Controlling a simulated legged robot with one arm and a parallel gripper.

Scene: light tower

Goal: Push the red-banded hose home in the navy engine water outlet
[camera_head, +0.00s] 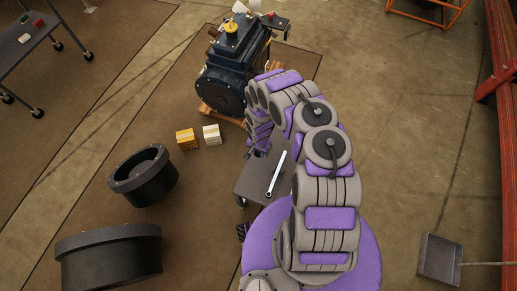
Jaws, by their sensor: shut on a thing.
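The navy engine (232,72) stands on a wooden pallet at the top centre, with a yellow part on top. Its water outlet cannot be made out from here. My grey and purple arm rises from the bottom right and bends over to the engine's lower right side. The arm's links cover that side of the engine. The fingertips of my gripper do not show; they are hidden behind the arm. I cannot pick out the red-banded hose.
A grey stand (252,184) with a wrench (276,174) lies just left of my arm. Two small blocks, yellow (185,139) and pale (211,135), sit before the engine. Black round tubs (143,180) stand lower left. A wheeled table (28,40) is top left. The right floor is mostly clear.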

